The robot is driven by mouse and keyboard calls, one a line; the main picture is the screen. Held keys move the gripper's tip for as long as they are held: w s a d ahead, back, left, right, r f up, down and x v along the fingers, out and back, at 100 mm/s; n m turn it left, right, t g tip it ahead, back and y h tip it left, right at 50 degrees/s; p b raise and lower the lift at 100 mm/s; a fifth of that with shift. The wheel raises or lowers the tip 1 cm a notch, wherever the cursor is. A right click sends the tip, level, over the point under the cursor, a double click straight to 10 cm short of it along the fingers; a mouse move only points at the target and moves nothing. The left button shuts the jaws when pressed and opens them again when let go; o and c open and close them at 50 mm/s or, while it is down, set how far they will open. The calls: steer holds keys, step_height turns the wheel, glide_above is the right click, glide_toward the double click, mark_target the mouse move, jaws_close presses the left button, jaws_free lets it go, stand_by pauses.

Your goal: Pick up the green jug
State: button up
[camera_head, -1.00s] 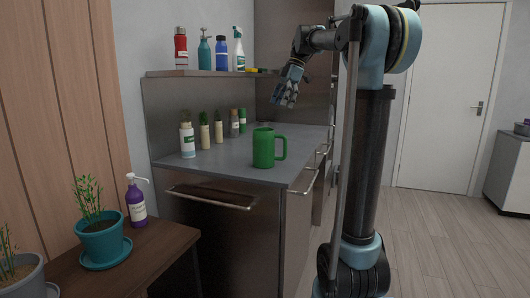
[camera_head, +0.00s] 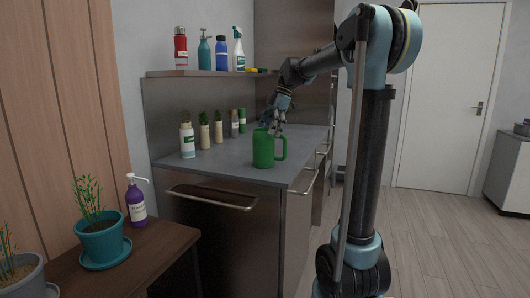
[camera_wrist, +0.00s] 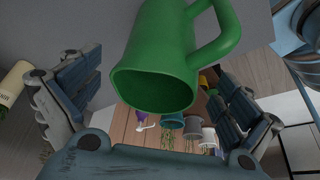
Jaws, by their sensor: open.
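The green jug (camera_head: 263,150) stands upright near the front right corner of the grey counter (camera_head: 225,165), its handle to the right. My gripper (camera_head: 274,126) is open, just above and behind the jug's rim. In the wrist view the green jug (camera_wrist: 165,60) fills the upper middle, its open mouth facing the camera and its handle at the upper right. The open fingers of my gripper (camera_wrist: 155,95) spread on either side of it, with nothing held. I cannot tell whether any finger touches the jug.
Several bottles, among them a white one (camera_head: 187,139), stand along the counter's left side. A shelf (camera_head: 200,73) above holds a red bottle (camera_head: 180,48) and other bottles. The counter is clear in front and left of the jug. A wooden bench (camera_head: 150,250) with potted plants stands front left.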

mark_target(264, 143)
steer(key=shift+x, duration=2.65)
steer(key=shift+w+d+f, duration=0.1)
steer(key=shift+d, duration=0.1)
steer(key=c, duration=1.7)
